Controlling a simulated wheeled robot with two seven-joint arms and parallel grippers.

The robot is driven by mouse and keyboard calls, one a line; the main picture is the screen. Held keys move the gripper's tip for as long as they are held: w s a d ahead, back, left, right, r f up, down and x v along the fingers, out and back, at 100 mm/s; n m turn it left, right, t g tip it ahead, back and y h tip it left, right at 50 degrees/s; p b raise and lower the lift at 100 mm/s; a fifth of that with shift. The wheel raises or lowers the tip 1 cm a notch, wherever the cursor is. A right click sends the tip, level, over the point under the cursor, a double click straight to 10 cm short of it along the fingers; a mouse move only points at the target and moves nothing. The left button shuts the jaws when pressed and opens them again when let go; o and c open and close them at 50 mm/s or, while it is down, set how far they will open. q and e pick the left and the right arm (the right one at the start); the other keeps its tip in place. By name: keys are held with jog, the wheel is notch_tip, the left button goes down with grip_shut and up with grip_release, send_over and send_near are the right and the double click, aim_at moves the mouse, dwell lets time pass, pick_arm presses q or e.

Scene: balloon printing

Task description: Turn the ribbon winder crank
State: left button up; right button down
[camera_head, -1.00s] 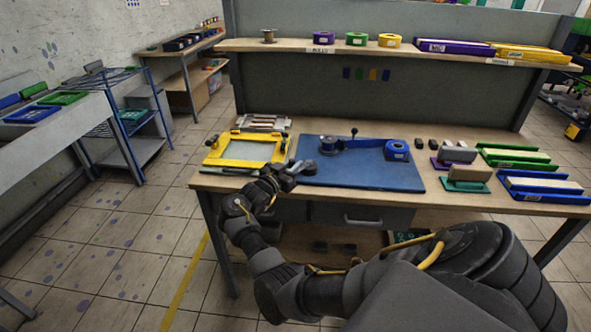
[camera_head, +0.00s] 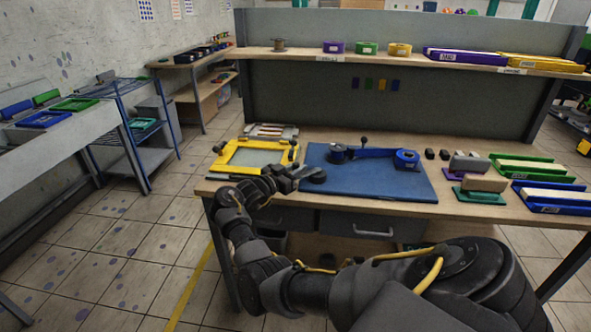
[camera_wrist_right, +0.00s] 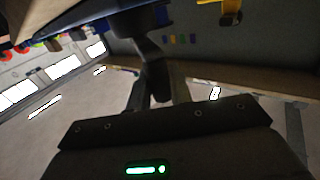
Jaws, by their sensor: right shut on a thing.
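The ribbon winder stands on a blue board (camera_head: 380,188) on the table: a dark spool (camera_head: 338,154) at the left, with a blue ribbon (camera_head: 368,152) running to a blue roll (camera_head: 406,157) at the right. My right gripper (camera_head: 297,177) is at the board's front left edge, beside a dark round part (camera_head: 318,175). In the right wrist view my gripper (camera_wrist_right: 158,92) is shut on a dark, bent handle (camera_wrist_right: 151,55), seemingly the winder crank. Its exact grip in the head view is hidden by the dark fingers. My left gripper is out of view.
A yellow frame (camera_head: 226,166) lies left of the board. Stamp blocks (camera_head: 482,190) and green and blue trays (camera_head: 548,198) stand at the right. Ribbon rolls and long boxes line the shelf (camera_head: 300,50). The table's front edge lies under my right arm.

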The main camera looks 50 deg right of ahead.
jog(key=c, duration=1.3)
grip_release()
pick_arm(q)
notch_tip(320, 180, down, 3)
jog(key=b, duration=0.2)
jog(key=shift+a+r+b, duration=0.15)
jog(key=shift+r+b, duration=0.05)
jog(key=shift+b, duration=0.15)
pick_arm(e)
jog(key=a, duration=1.1)
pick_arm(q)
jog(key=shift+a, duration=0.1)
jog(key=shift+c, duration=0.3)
